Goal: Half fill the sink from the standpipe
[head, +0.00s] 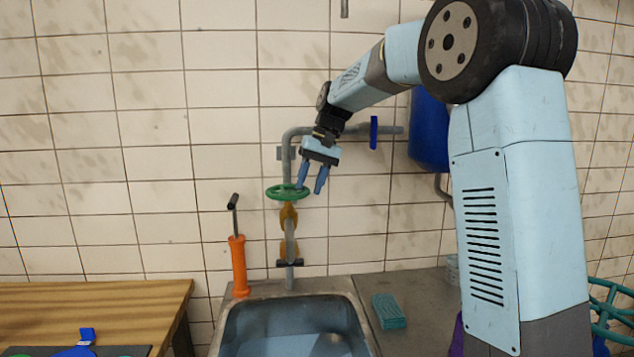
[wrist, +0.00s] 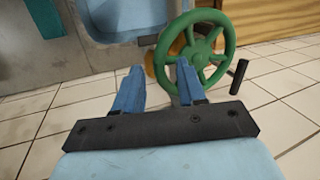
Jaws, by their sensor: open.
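The standpipe (head: 289,232) rises behind the sink along the tiled wall, with a green handwheel (head: 287,192) on a brass-coloured valve body (head: 288,216). The steel sink (head: 232,318) is below it; its basin looks bluish, and I cannot tell how much water is in it. My gripper (head: 311,190) is open and empty, with its blue fingers pointing down at the right side of the handwheel. In the wrist view the green handwheel (wrist: 226,57) lies just beyond and right of my fingertips (wrist: 160,72). I cannot tell whether a finger touches its rim.
An orange hand pump (head: 238,265) stands left of the standpipe. A teal sponge (head: 388,311) lies on the counter to the right. A blue handle (head: 374,132) is on the horizontal pipe, near a blue tank (head: 428,130). A wooden bench (head: 100,300) is at the left.

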